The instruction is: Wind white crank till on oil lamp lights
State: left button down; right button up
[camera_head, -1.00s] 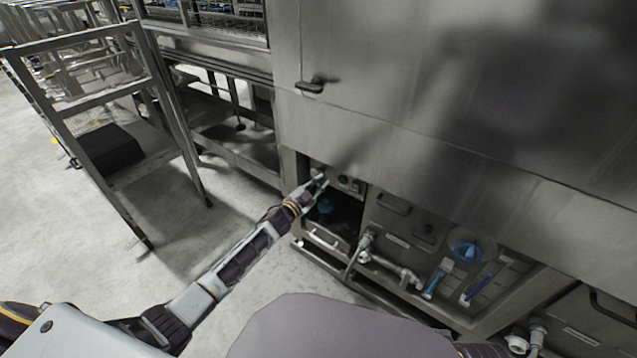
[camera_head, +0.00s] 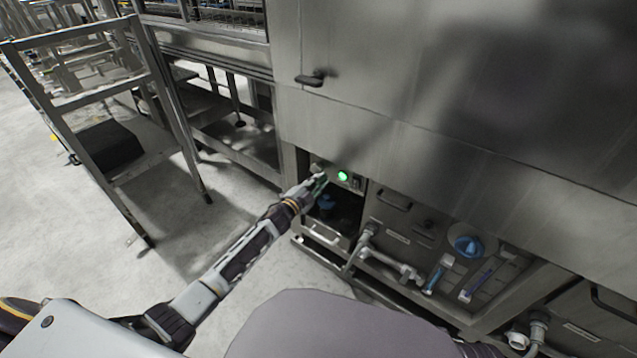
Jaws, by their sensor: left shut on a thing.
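My left gripper (camera_head: 319,183) reaches into the open bay low on the steel machine. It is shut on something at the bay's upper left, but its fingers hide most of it. I cannot make out the white crank's shape there. A round lamp (camera_head: 342,176) just right of the fingertips glows green on the bay's upper panel. Its label cannot be read. My right gripper is not in view.
A metal frame rack (camera_head: 165,105) stands at left. The floor (camera_head: 215,240) between is clear.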

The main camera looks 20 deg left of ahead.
pick_arm(q)
jog(key=c, duration=1.3)
grip_release()
jog(key=shift+d+f, duration=0.15)
jog(key=shift+v, duration=6.1)
jog(key=shift+n, duration=0.3)
